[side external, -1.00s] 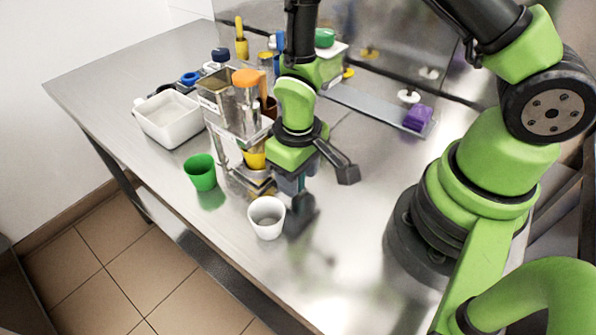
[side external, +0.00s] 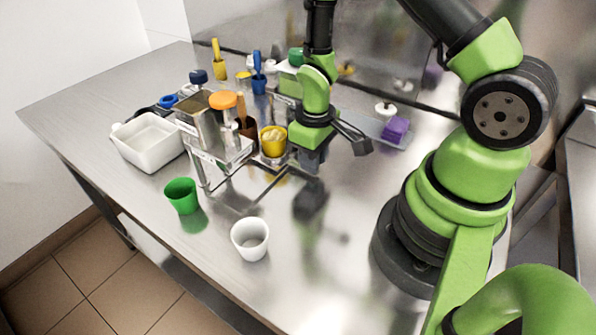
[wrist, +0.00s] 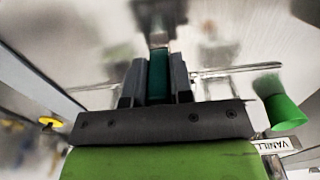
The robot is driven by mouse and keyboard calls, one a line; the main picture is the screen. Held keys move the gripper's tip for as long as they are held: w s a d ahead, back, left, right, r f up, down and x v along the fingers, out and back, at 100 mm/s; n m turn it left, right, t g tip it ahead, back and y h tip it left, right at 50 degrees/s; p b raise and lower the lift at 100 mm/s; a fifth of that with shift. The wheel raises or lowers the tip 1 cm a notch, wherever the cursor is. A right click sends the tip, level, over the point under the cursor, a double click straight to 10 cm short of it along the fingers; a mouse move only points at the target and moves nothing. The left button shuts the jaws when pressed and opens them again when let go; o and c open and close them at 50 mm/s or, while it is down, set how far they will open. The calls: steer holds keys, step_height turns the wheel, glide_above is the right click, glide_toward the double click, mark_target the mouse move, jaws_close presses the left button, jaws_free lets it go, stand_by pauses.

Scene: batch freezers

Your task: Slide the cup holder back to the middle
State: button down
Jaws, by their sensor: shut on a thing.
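The yellow cup (side external: 273,141), with pale content inside, sits in the cup holder, most of which is hidden behind it and my gripper in the side view. My gripper (side external: 308,170) points down just to the right of the cup, low over the steel table. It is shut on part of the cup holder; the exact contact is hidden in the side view. In the wrist view, a teal piece lies between the jaws of my gripper (wrist: 157,76), and I cannot tell whether it is a pad or the holder.
A clear stand (side external: 210,150) with metal tins and an orange lid is left of the yellow cup. A green cup (side external: 182,196) and white cup (side external: 250,239) stand in front. A white tub (side external: 147,142) is left; a purple block (side external: 395,130) is back right. The front right table is clear.

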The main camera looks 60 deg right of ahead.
steer(key=shift+d, duration=0.4)
steer(key=c, duration=1)
jaws_free()
steer(key=shift+r, duration=0.15)
step_height(320, 180, up, 10)
steer(key=shift+f, duration=0.1)
